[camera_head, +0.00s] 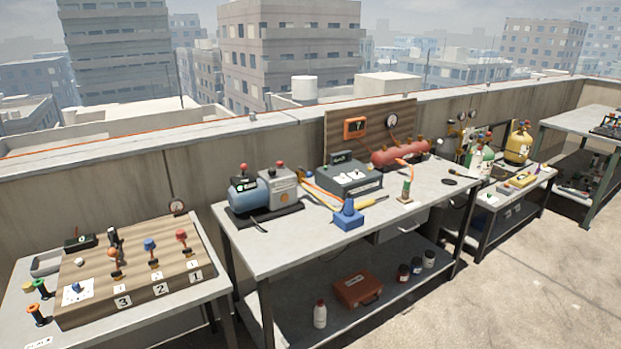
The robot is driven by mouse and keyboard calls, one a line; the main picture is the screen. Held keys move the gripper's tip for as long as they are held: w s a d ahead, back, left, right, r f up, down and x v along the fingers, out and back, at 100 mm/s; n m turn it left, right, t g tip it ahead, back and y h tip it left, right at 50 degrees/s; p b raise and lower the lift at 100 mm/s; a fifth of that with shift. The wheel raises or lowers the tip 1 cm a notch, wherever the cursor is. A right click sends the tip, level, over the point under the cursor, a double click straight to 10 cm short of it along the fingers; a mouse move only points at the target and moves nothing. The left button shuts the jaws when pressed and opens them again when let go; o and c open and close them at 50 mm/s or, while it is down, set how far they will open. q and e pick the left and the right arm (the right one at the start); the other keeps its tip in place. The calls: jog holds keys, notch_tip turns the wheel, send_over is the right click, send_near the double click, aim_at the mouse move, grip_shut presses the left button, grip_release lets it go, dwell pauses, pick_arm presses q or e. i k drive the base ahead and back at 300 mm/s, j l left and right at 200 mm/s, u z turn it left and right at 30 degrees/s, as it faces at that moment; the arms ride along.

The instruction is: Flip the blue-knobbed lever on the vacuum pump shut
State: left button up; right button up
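The vacuum pump (262,194) stands on a black base at the left of the middle bench. It has a blue cylindrical motor and a grey box, each with a red knob on top. A small blue knob (310,175) shows by the pump's right side, near a yellow fitting and an orange hose. It is too small to tell the lever's position. Another blue-knobbed lever (150,245) stands on the wooden board on the left table, among levers with orange and red knobs. Neither of my grippers is in view.
The middle bench (270,251) also carries a dark manifold box (349,178), a blue block with a cone (348,217) and a red tank (401,155). Its front left part is bare. The wooden lever board (132,281) is on the left table. A concrete parapet runs behind.

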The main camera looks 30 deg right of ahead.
aim_at(309, 173)
jog(key=i+l, duration=0.25)
jog(key=l, duration=0.2)
jog(key=i+l, duration=0.2)
jog(key=l, duration=0.2)
jog(key=i+l, duration=0.25)
jog(key=l, duration=0.2)
jog(key=i+l, duration=0.2)
jog(key=l, duration=0.2)
jog(key=i+l, duration=0.25)
jog(key=l, duration=0.2)
jog(key=z, duration=0.05)
